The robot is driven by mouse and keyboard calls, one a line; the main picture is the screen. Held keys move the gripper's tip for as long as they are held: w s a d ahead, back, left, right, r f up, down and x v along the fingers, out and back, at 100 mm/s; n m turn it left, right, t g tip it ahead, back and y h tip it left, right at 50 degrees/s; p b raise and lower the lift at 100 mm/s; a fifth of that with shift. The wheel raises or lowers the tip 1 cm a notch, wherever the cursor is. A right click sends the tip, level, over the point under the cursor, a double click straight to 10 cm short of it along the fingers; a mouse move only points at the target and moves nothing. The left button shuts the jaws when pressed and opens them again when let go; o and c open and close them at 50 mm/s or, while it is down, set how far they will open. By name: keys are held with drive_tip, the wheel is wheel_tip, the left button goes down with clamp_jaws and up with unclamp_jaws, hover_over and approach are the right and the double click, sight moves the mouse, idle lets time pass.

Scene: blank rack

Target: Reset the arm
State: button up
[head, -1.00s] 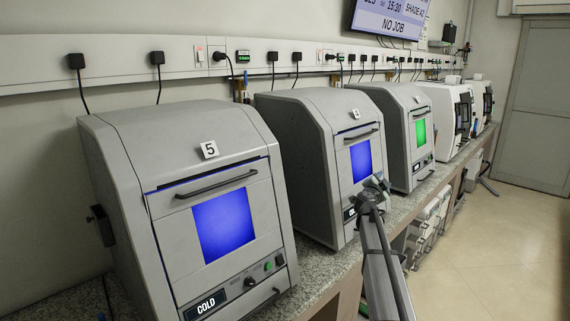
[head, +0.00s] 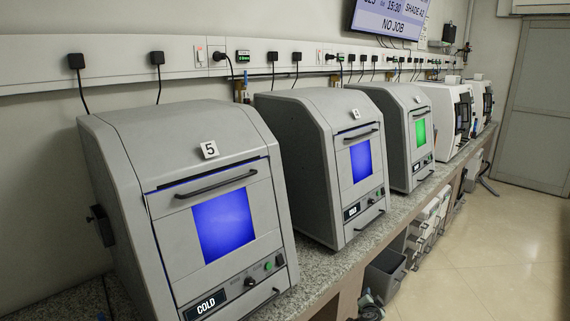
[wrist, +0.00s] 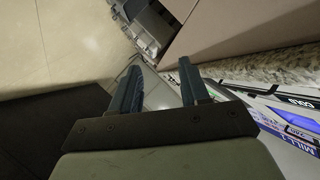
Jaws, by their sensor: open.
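My gripper (wrist: 160,90) shows in the wrist view with its two blue-grey fingers spread apart. It is open, and nothing is between the fingers. Past the fingers lie the pale floor and the side of the bench. In the head view only a small dark part at the bottom edge, near the bench front, may be my arm; the gripper cannot be made out there.
A grey machine marked 5 (head: 120,150) stands nearest on the speckled counter (head: 325,262), with more machines in a row beyond it. A grey bin (head: 384,275) is on the floor by the bench. Open floor (head: 480,260) lies to the right.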

drive_tip(key=s+a+f+n+g+y, duration=0.1)
drive_tip(key=s+a+f+g+y, duration=0.3)
drive_tip(key=s+f, duration=0.9)
drive_tip(key=s+a+f+n+g+y, duration=0.25)
drive_tip(key=s+a+f, duration=0.25)
drive_tip(key=s+a, duration=0.3)
drive_tip(key=s+a+f+n+g+y, duration=0.15)
drive_tip(key=s+a+f+n, duration=0.3)
drive_tip(key=s, duration=0.55)
drive_tip(key=s+f+n+g+h, duration=0.1)
drive_tip(key=s+n+g+h, duration=0.2)
drive_tip(key=s+g, duration=0.8)
drive_tip(key=s, duration=1.6)
drive_tip(key=shift+f, duration=0.35)
drive_tip(key=shift+a, duration=0.1)
